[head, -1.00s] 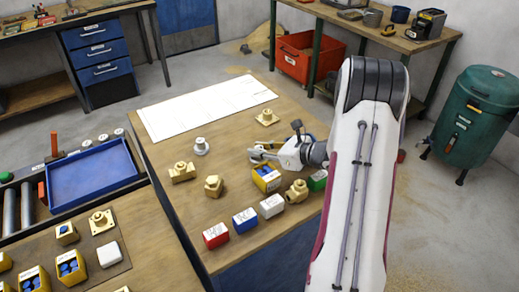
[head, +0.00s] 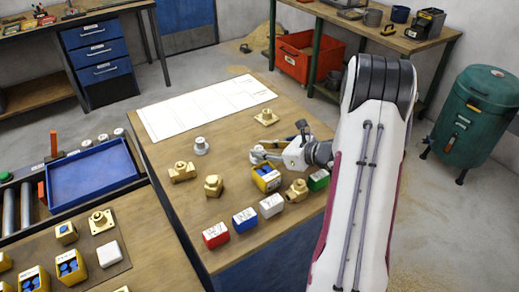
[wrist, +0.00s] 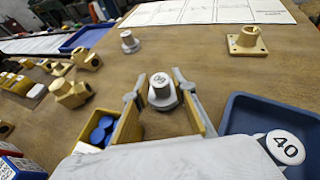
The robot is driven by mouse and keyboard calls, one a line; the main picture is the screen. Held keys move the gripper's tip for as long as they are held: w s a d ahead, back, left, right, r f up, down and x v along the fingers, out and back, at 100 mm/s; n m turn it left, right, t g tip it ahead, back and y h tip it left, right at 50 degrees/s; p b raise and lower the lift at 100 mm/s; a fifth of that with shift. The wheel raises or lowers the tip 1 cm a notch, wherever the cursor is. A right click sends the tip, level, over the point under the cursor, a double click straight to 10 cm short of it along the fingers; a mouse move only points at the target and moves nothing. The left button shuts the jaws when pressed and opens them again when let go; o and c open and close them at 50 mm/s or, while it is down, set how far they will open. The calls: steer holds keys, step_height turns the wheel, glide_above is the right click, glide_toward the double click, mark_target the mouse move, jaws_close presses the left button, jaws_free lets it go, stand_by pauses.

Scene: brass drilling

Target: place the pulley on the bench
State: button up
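A pale grey round stepped piece with a numbered top, which looks like the pulley (wrist: 161,92), stands upright on the wooden bench (wrist: 215,70). It also shows in the head view (head: 258,153). My gripper (wrist: 160,88) has one finger on each side of it, with the tips beside it and a narrow gap visible. In the head view my gripper (head: 268,154) is low over the right part of the bench. A similar grey piece (head: 201,146) stands farther left, also in the wrist view (wrist: 130,41).
Brass fittings (head: 182,172) and a brass flange (head: 265,117) stand around. A yellow box of blue caps (head: 266,178) is close in front of my gripper. Red, blue and white boxes line the front. A blue tray (wrist: 240,103) holds a disc marked 40. White paper (head: 200,105) lies behind.

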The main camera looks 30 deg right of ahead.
steer(key=v, duration=1)
steer(key=shift+s+r, duration=0.15)
stand_by(0.4)
steer(key=shift+w+r+m+h, duration=0.2)
steer(key=shift+w+m+h, duration=0.1)
steer(key=shift+w, duration=0.05)
steer(key=w+a+r+m+h, duration=0.1)
steer(key=w+r+m+h, duration=0.1)
steer(key=r+m+h, duration=0.35)
steer(key=w+r+m+h, duration=0.2)
steer(key=w+r+m, duration=0.1)
steer(key=r+m, duration=0.5)
steer(key=s+a+r+m+g+h, duration=0.2)
steer(key=s+a+r+m, duration=0.15)
steer(key=m, duration=0.45)
steer(key=s+a+f+m+g+y, duration=0.3)
steer(key=s+a+m, duration=1.5)
steer(key=s+a, duration=0.6)
steer(key=shift+s+g+y, duration=0.3)
steer(key=shift+g+y, duration=0.55)
steer(key=shift+g, duration=0.15)
